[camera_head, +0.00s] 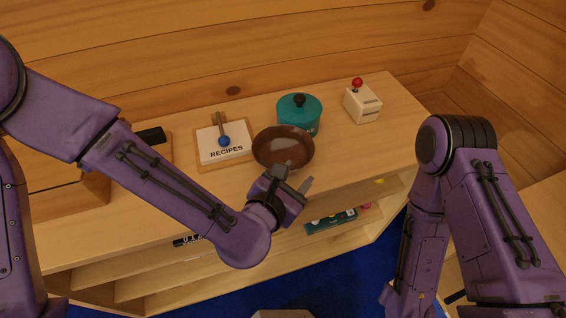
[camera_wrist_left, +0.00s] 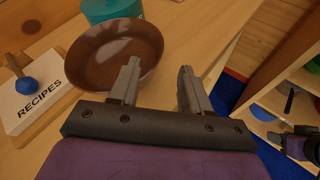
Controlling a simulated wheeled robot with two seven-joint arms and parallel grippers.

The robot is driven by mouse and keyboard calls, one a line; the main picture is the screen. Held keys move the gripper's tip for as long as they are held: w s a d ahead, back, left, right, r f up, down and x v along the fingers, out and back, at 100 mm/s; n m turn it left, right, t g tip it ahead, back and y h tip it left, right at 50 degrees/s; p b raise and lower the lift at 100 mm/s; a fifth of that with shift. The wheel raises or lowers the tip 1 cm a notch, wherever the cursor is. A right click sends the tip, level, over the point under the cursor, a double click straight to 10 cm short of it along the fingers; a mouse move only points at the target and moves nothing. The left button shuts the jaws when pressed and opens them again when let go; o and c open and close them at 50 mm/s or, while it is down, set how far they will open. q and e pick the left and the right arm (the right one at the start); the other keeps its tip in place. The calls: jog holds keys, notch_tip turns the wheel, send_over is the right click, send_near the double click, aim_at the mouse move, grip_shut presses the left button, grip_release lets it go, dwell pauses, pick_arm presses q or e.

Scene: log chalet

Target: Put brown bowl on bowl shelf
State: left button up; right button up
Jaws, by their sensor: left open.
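The brown bowl (camera_head: 283,146) stands upright and empty on the wooden counter, in front of the teal pot. It also shows in the left wrist view (camera_wrist_left: 100,62), up and left of the fingers. My left gripper (camera_head: 296,184) is open at the bowl's near side, and one finger overlaps the bowl's right edge in the left wrist view (camera_wrist_left: 160,85). I cannot tell whether that finger touches the rim. Nothing is between the fingers. My right arm is at the right in the head view; its gripper is out of the picture. I cannot tell which shelf is the bowl shelf.
A teal pot (camera_head: 299,114), a recipes board (camera_head: 222,145) with a blue-ended utensil, and a white box with a red knob (camera_head: 363,104) stand on the counter (camera_head: 180,215). Open shelves (camera_head: 150,285) below hold small items. The counter's right end is clear.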

aim_at(304, 163)
pick_arm(q)
jog(key=shift+w+d+p, duration=0.2)
jog(key=shift+w+p, duration=0.25)
jog(key=shift+w, duration=0.05)
jog(key=shift+w+d+p, duration=0.2)
jog(key=shift+w+p, duration=0.2)
jog(key=shift+w, duration=0.1)
jog(key=x, duration=0.3)
jog(key=shift+w+f, duration=0.15)
jog(key=shift+f, duration=0.1)
jog(key=shift+a+r, duration=0.1)
jog(key=shift+c, duration=0.6)
grip_shut()
jog(key=shift+r, duration=0.15)
